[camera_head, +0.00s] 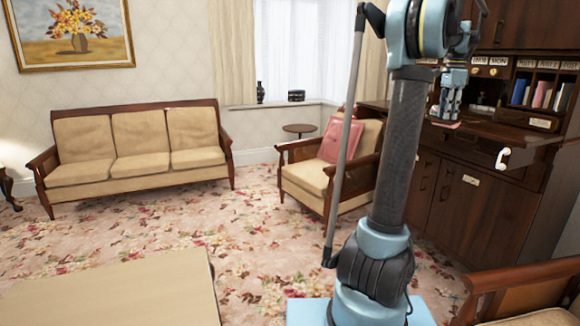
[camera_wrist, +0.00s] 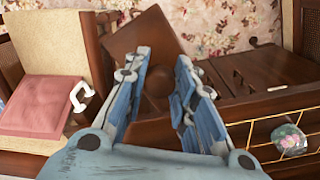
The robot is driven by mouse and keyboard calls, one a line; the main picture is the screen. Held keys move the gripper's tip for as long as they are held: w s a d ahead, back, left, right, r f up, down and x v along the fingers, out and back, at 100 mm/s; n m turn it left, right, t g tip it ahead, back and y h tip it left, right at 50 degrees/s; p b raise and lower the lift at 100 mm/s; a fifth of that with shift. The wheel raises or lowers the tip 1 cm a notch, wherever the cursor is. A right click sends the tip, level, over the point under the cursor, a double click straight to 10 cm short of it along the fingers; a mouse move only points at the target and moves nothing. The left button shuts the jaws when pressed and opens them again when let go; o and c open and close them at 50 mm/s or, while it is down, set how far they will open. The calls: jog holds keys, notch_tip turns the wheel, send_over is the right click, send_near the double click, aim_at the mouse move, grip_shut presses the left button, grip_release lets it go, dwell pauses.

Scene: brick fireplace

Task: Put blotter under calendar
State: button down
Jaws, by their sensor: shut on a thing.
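My gripper (camera_head: 447,108) is held in front of the wooden desk at the right, over its writing surface. In the wrist view its blue fingers (camera_wrist: 160,95) stand either side of a brown piece with a round knob (camera_wrist: 157,82), which looks like the blotter. In the head view a thin pinkish edge of it (camera_head: 445,124) shows below the fingertips. I cannot tell whether it touches the desk. I cannot pick out the calendar for certain; small lettered white cards (camera_head: 497,61) show in the desk's upper part.
The desk (camera_head: 470,215) has pigeonholes with upright books (camera_head: 540,94) and a white handle-like thing (camera_head: 503,158) at its front edge. An armchair (camera_head: 335,165) with a pink cushion stands left of the desk. A low table (camera_head: 110,290) is front left. Carpet between is clear.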

jog(key=w+a+f+n, duration=0.3)
jog(key=w+a+f, duration=0.25)
jog(key=f, duration=0.35)
jog(key=w+a+f+n, duration=0.35)
jog(key=a+f, duration=0.25)
jog(key=f, duration=0.3)
jog(key=w+a+f+n, duration=0.3)
jog(key=w+a+f, duration=0.2)
jog(key=f, duration=0.4)
jog(key=s+a+f+n, duration=0.2)
jog(key=a+f+n, duration=0.2)
jog(key=a+f, duration=0.7)
jog(key=s+a+f+n, duration=0.2)
jog(key=a+f+n, duration=0.3)
jog(key=a+f, duration=0.6)
jog(key=shift+s+a+f, duration=0.25)
jog(key=shift+s+f, duration=0.05)
jog(key=shift+f, duration=0.1)
jog(key=shift+s, duration=0.1)
